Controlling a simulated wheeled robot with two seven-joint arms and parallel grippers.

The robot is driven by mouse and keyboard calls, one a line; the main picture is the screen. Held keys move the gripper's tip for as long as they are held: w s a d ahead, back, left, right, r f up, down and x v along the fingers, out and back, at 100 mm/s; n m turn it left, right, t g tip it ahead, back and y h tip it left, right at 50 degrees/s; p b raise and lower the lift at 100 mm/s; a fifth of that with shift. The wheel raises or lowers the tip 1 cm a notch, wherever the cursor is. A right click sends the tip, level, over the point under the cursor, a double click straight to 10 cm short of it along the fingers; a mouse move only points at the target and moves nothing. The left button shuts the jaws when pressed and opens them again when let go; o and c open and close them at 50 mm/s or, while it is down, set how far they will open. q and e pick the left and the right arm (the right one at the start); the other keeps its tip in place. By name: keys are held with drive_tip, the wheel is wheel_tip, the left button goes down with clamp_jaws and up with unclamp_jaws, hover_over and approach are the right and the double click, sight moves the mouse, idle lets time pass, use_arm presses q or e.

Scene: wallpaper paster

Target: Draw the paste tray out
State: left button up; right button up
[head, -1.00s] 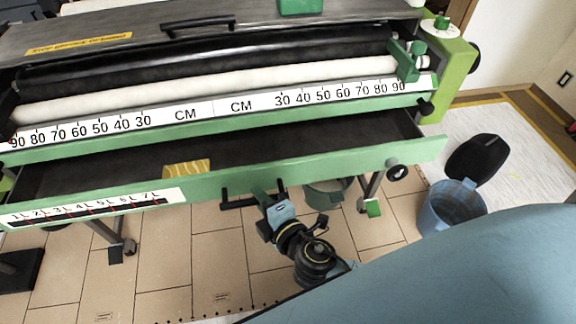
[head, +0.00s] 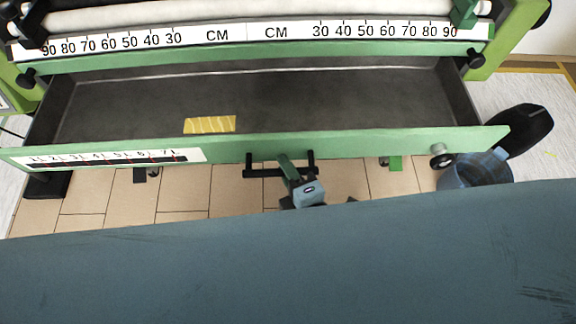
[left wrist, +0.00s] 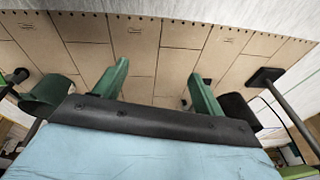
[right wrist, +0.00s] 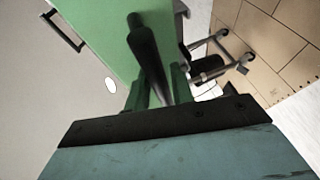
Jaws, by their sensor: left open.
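The paste tray (head: 340,105) is a long dark trough with a green front panel, drawn well out from the machine; its inside shows widely in the head view. A black bar handle (head: 310,163) sits on the panel's middle. My right gripper (head: 287,168) is shut on this handle; in the right wrist view the handle bar (right wrist: 150,60) runs between the green fingers (right wrist: 160,88). My left gripper (left wrist: 157,82) is open and empty over the tiled floor. It is not seen in the head view.
The green machine body (head: 260,57) with its centimetre scale stands behind the tray. A yellow label (head: 210,125) lies in the tray. A blue bin (head: 470,172) with a black lid stands on the right, close to the panel's end.

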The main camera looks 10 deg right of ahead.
drive_tip(key=shift+o, duration=1.3)
drive_tip(key=shift+s+d, duration=0.1)
drive_tip(key=shift+s, duration=0.1)
use_arm(q)
drive_tip(key=w+d+r+b, duration=0.1)
drive_tip(key=d+r+b, duration=0.2)
drive_tip(key=r, duration=0.5)
drive_tip(key=shift+d+r+t+h, duration=0.25)
drive_tip(key=shift+d+t+h, duration=0.05)
drive_tip(key=shift+d, duration=0.1)
use_arm(e)
drive_tip(key=v, duration=1.3)
